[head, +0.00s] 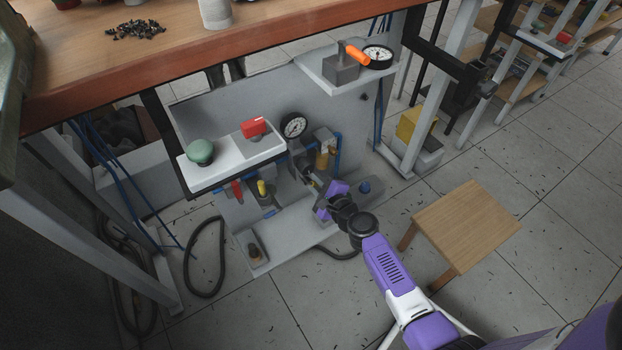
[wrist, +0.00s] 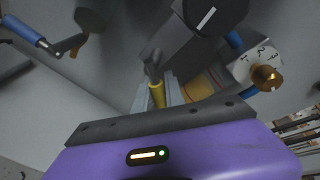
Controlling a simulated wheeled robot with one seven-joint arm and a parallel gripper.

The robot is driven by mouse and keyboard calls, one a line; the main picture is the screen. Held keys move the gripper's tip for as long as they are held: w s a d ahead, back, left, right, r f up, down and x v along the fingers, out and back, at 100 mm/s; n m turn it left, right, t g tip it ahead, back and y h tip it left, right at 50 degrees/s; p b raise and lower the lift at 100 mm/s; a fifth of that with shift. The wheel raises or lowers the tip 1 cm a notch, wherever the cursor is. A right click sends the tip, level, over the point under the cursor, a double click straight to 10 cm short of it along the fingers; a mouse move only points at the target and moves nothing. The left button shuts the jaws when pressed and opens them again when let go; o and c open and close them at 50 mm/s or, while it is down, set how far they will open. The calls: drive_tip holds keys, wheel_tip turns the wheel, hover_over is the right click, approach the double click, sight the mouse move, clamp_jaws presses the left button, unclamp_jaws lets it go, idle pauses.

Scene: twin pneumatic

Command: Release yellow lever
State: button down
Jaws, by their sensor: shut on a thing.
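The yellow lever (wrist: 157,95) shows in the wrist view between the fingers of my gripper (wrist: 160,92), with a grey metal part just beyond it. My gripper is shut on the lever. In the head view my gripper (head: 325,192) is at the front of the grey pneumatic panel, under the bench. The lever's grip is hidden there behind my purple gripper and wrist.
Near the lever, the wrist view shows a numbered dial with a brass knob (wrist: 267,76), a black round knob (wrist: 214,12) and a blue-handled part (wrist: 25,32). A white shelf (head: 230,163) juts out left; a wooden stool (head: 465,222) stands right.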

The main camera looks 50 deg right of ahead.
drive_tip(key=shift+d+r+n+h, duration=0.2)
drive_tip(key=shift+n+h, duration=0.1)
drive_tip(key=shift+n, duration=0.2)
drive_tip(key=c, duration=1.4)
unclamp_jaws()
drive_tip(key=shift+s, duration=0.1)
drive_tip(key=v, duration=0.7)
drive_tip(key=shift+s+a+r+p, duration=0.15)
drive_tip(key=shift+s+a+p, duration=0.05)
drive_tip(key=shift+s+p, duration=0.15)
